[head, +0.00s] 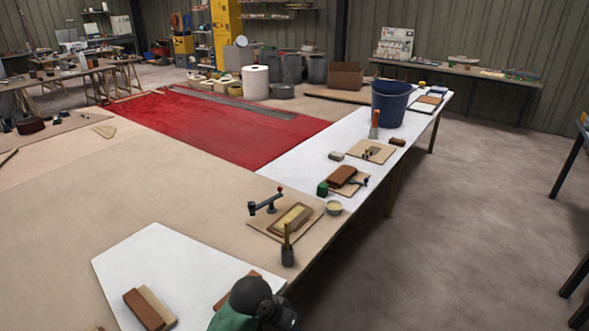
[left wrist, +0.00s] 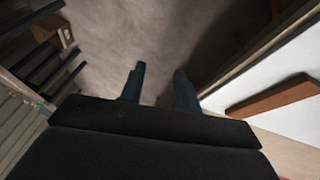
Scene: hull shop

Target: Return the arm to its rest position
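My left gripper (left wrist: 159,72) shows in the left wrist view with its two dark fingers apart and nothing between them. Beyond the fingers is the bare grey floor, and the table edge runs along the right side of that view. In the head view a black rounded part with green beside it stands at the bottom centre, over the table's near edge; I cannot tell which part of my arm it is. No gripper fingers can be made out in the head view. My right gripper is not in view.
The long table (head: 120,215) holds a white sheet (head: 150,255) with brown blocks (head: 143,309), a dark cup with a brush (head: 288,256), a board with a clamp-like tool, and a blue bucket (head: 390,104) farther back. Open floor (head: 450,230) lies to the right.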

